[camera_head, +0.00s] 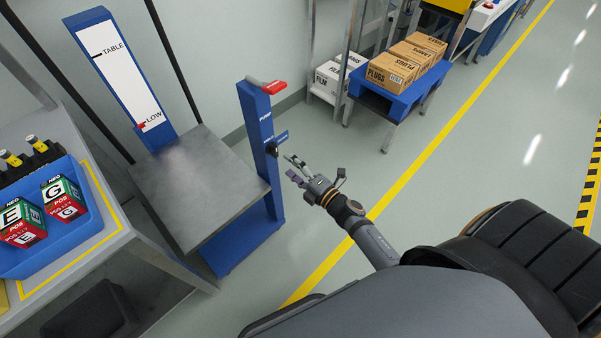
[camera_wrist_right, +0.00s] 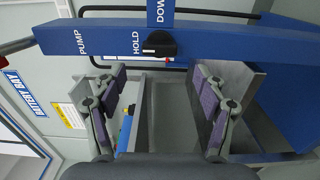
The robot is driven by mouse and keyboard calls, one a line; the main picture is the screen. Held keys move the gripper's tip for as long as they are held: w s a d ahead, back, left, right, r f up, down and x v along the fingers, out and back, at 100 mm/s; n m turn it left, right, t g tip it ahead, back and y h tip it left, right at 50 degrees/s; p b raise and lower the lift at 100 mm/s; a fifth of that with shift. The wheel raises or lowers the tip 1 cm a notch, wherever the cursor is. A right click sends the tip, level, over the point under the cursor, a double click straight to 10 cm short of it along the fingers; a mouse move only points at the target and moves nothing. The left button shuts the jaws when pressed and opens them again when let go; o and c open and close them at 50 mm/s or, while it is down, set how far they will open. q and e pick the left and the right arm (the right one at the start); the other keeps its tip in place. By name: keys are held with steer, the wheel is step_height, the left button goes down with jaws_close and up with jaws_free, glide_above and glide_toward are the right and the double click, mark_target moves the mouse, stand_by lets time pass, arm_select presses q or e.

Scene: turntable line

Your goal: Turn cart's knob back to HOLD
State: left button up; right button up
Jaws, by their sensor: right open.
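The cart (camera_head: 205,190) is a grey platform with a blue post (camera_head: 255,125) on its right side. The black knob (camera_head: 271,149) sits on the post; in the right wrist view the knob (camera_wrist_right: 159,43) is between the HOLD label (camera_wrist_right: 136,43) at its left and the DOWN label (camera_wrist_right: 160,10) above it. My right gripper (camera_head: 291,170) is open and empty, just right of the post, apart from the knob. In the wrist view its fingers (camera_wrist_right: 162,103) straddle the space below the knob. My left gripper is out of view.
A red handle (camera_head: 265,86) tops the post. A scale board (camera_head: 118,75) has its red marker at LOW. A table with a blue tray (camera_head: 75,235) of boxes stands left. A blue stand (camera_head: 392,99) bears cardboard boxes behind. Floor right of the cart is clear.

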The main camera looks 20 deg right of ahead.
steer(key=v, duration=0.5)
stand_by(0.3)
steer(key=s+d+f+m+g+h, duration=0.2)
steer(key=s+d+f+m, duration=0.15)
steer(key=f, duration=0.55)
steer(key=s+d+f+m+g+h, duration=0.25)
steer(key=s+f+m, duration=0.2)
steer(key=f, duration=0.55)
steer(key=s+d+f+m+g+h, duration=0.25)
steer(key=f+m, duration=0.25)
steer(key=f, duration=0.4)
steer(key=s+a+f+m+g, duration=0.1)
steer(key=s+f+m+g, duration=0.55)
steer(key=s, duration=0.65)
steer(key=s+a+f+m+g, duration=0.1)
steer(key=s+f+m+g, duration=0.2)
steer(key=s+f, duration=0.8)
step_height(320, 180, up, 16)
steer(key=s+p, duration=0.1)
steer(key=p, duration=1.2)
steer(key=shift+s+d+n+t, duration=0.3)
steer(key=shift+d+n+t, duration=0.05)
